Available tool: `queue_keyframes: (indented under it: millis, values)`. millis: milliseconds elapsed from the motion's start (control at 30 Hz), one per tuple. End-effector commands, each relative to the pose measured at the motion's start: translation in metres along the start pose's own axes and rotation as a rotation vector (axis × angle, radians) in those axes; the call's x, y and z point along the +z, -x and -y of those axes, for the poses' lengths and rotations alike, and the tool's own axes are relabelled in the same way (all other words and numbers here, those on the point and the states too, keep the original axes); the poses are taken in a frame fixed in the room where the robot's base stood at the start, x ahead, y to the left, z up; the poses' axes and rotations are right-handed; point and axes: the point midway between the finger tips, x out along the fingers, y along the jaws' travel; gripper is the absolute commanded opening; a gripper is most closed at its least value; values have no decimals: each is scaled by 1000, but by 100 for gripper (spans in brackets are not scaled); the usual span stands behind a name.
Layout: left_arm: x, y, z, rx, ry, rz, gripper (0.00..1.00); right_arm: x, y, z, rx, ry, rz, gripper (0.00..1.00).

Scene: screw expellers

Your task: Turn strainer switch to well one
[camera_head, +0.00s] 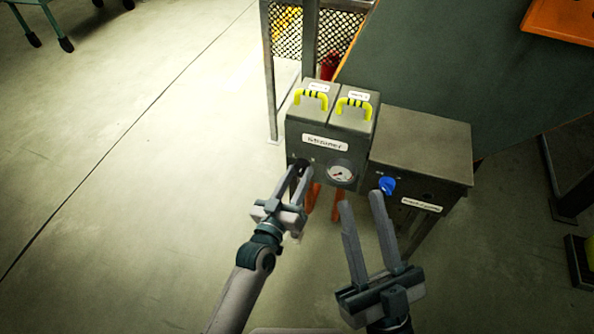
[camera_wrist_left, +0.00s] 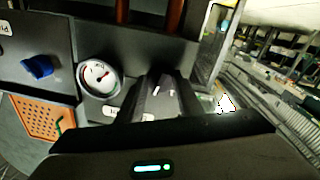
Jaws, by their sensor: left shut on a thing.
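The grey strainer box (camera_head: 305,131) stands in the middle of the head view, with a "Strainer" label on its front. The dark strainer switch (camera_head: 301,162) is at the lower left of that front, mostly hidden by my fingers. My left gripper (camera_head: 299,170) is shut on the switch. In the left wrist view, the dark fingers (camera_wrist_left: 158,98) cover the switch, so I cannot tell its exact angle. My right gripper (camera_head: 360,196) is open and empty, in front of and below the box's right side.
A round gauge (camera_head: 341,173) sits right of the switch; it also shows in the left wrist view (camera_wrist_left: 98,76). A blue knob (camera_head: 387,185) is on the neighbouring cabinet (camera_head: 425,140). Two yellow handles (camera_head: 355,104) top the strainer box.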

Motion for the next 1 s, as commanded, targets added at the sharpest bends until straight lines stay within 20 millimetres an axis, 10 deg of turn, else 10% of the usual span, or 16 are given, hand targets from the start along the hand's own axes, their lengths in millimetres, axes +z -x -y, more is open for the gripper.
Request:
queue_keyframes:
  millis: [1000]
  values:
    - [-1,-1,-3,-15,918,-78,10,81,29,0,22,-33,486,31]
